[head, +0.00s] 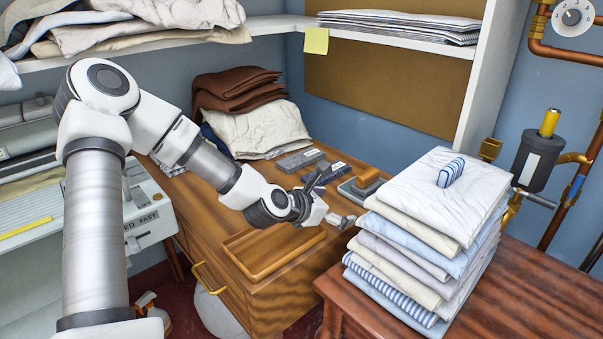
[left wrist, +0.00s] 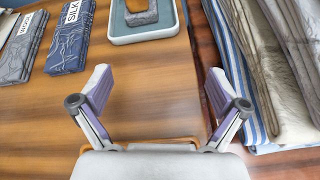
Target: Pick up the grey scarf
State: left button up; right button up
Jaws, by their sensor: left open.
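A grey folded scarf (head: 299,159) lies on the wooden cabinet top, beside a darker blue-grey folded one (head: 327,173). In the left wrist view the grey scarf (left wrist: 20,52) is at the upper left with a white label at its far end. The darker one (left wrist: 70,38), labelled SILK, lies just right of it. My left gripper (head: 328,202) is over the cabinet top, nearer its right end than the scarves. It is open, and only bare wood shows between its fingers (left wrist: 160,90). It touches neither scarf. My right gripper is not in view.
A grey tray (head: 350,192) holding a wood-handled block stands right of the scarves. A tall stack of folded linen (head: 425,235) stands close on the right. Folded cloths (head: 258,130) are behind the scarves.

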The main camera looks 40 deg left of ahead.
aim_at(295, 162)
jog(key=j, duration=1.25)
jog(key=i, duration=0.05)
